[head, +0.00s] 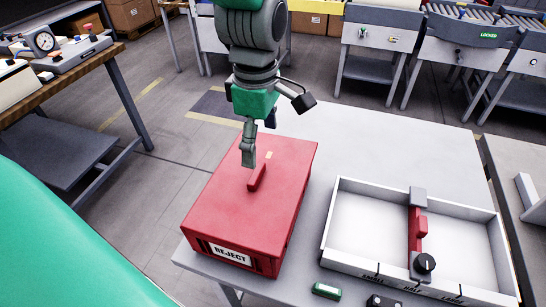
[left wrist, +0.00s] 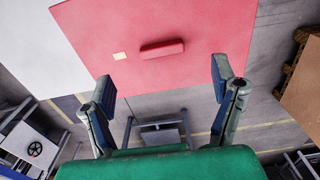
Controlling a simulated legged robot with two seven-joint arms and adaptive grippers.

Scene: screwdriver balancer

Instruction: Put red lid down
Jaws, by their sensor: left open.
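The red lid (head: 225,205) lies flat on top of the red box marked REJECT (head: 225,252) on the table. A raised red bar handle (head: 258,177) stands on the lid, with a small pale tag beside it. In the left wrist view the lid (left wrist: 100,30) fills the upper middle, and its handle (left wrist: 162,49) lies ahead of the fingers. My left gripper (head: 248,160) is open and empty above the lid, close to the handle. Its two fingers (left wrist: 163,87) are spread wide, with the handle between their lines and apart from them. My right gripper is not in view.
A white divided tray (head: 365,222) with a red and grey crossbar stands right of the box. A small green item (head: 326,291) lies at the table's front edge. The grey table (head: 380,140) is clear behind the tray. A workbench (head: 85,68) stands at left.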

